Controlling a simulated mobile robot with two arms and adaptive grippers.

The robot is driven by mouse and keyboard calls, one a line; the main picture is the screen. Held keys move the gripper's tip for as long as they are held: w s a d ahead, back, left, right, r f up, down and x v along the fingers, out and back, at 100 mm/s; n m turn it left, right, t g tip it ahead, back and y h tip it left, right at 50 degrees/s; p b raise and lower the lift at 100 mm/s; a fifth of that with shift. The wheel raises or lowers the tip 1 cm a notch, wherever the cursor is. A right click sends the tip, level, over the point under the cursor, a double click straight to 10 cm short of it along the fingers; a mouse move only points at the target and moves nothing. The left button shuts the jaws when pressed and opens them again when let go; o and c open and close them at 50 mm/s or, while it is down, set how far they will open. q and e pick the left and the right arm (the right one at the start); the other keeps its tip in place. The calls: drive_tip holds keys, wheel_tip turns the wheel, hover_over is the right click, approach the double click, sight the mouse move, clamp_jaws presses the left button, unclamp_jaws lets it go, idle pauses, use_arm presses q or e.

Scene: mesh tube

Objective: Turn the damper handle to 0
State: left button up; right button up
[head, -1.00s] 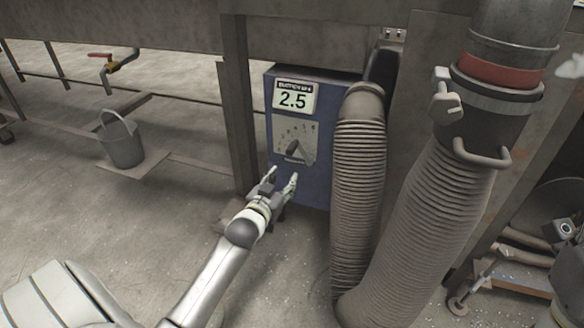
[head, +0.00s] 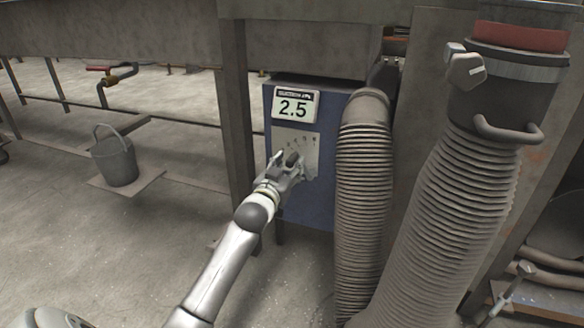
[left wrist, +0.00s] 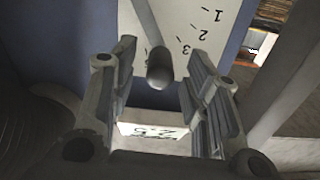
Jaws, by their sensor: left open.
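The blue box (head: 310,208) carries a display (head: 296,106) reading 2.5 and a pale dial plate (head: 313,146) below it. The damper handle (head: 292,157) is a dark lever in front of the plate, partly covered by my left gripper (head: 289,164) in the head view. In the left wrist view the rounded handle end (left wrist: 160,69) lies between the two open fingers (left wrist: 161,62), with space on both sides. The dial plate (left wrist: 190,22) there shows 1, 2 and 3, and the handle is near the 3. The display (left wrist: 152,130) appears upside down. My right gripper is not in view.
A ribbed grey hose (head: 364,190) stands close to the right of the box. A thicker hose (head: 450,200) with a clamp collar is further right. A metal post (head: 236,130) stands left of the box. A bucket (head: 116,161) stands on the floor at left.

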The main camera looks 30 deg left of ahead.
use_arm(q)
drive_tip(key=shift+b+x, duration=0.55)
drive_tip(key=shift+x, duration=0.95)
clamp_jaws()
